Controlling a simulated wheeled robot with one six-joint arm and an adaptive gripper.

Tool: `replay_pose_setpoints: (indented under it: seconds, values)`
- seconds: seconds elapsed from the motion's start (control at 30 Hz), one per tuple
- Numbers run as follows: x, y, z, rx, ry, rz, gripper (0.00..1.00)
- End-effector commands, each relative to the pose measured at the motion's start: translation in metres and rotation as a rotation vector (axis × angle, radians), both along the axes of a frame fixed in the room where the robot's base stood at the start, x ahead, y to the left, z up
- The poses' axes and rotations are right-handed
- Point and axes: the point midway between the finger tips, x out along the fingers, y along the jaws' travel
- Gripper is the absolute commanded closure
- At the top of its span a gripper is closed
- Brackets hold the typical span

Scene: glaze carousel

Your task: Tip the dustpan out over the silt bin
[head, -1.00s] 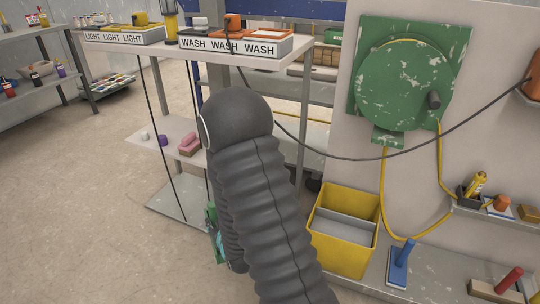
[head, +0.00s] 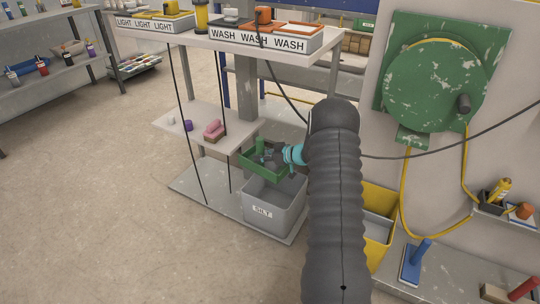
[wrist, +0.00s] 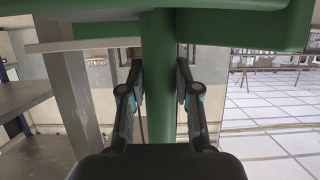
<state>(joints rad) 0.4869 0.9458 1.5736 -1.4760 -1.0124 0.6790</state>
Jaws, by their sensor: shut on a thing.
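The green dustpan (head: 262,172) is in my gripper (head: 276,158), above the back part of the grey bin labelled SILT (head: 283,208). The bin stands on the low shelf, with its opening upward. In the wrist view the fingers of my gripper (wrist: 160,85) close from both sides on the dustpan's green handle (wrist: 159,118). The pan's green body (wrist: 230,25) spans the top of that view. In the head view the pan looks roughly level. My gripper partly covers it, and I cannot tell what lies in it.
A yellow bucket (head: 379,200) stands right of the silt bin, partly behind my arm. A shelf holding a pink brush (head: 214,130) is at the left. Trays labelled WASH (head: 267,38) sit on the upper shelf. A dark hose hangs nearby. The floor at left is clear.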

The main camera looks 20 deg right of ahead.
Motion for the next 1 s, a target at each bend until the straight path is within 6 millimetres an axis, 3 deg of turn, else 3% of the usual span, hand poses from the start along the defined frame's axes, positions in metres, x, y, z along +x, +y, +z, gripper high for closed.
replay_pose_setpoints:
  seconds: [0.1,0.3,1.0]
  values:
    - [0.0,-0.021,-0.005,0.0,-0.003,0.08,1.0]
    - [-0.004,-0.034,-0.011,-0.003,-0.005,0.147,1.0]
    - [-0.017,-0.017,-0.043,-0.354,-0.238,0.151,1.0]
